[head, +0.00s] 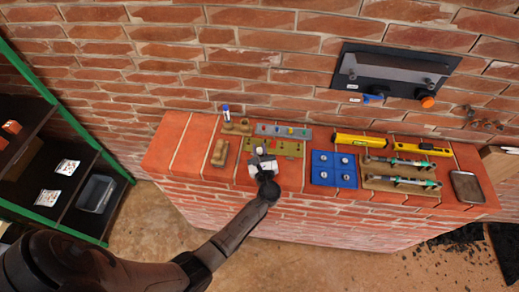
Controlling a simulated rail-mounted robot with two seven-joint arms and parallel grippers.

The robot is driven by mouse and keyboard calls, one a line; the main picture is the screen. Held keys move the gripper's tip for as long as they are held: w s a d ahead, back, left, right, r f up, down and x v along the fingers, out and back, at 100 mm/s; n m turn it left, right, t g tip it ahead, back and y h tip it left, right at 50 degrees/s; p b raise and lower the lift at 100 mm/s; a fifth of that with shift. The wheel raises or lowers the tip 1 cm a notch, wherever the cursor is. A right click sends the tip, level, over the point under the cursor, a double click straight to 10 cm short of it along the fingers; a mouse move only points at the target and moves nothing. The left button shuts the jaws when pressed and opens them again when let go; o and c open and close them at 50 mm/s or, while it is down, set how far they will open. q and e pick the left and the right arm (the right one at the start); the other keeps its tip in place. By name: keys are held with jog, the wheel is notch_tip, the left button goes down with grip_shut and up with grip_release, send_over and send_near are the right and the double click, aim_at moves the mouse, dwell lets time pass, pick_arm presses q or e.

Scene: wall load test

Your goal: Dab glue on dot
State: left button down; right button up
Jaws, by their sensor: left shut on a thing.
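My left gripper (264,166) is over the brick ledge (200,172), at the front edge of an olive board (291,149). It is shut on a small pale thing that the fingers partly hide, so I cannot tell what it is. A white and blue tube-like thing (226,113) stands upright by a wooden holder (238,127) at the back left of the ledge. It may be glue, but its label is too small to read. No dot can be made out clearly. My right gripper is not in view.
A blue tray (334,181) with several round metal pieces lies right of the gripper. Beyond are yellow levels (359,139), a wooden rack (400,190) with green-ended tools and a grey tray (467,187). A black panel (345,80) hangs on the wall. Shelving (58,150) stands left.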

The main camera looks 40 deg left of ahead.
pick_arm(q)
jog(key=shift+r, duration=0.15)
notch_tip(320, 180, up, 6)
jog(key=p, duration=0.5)
jog(key=shift+p, duration=0.3)
dwell(0.3)
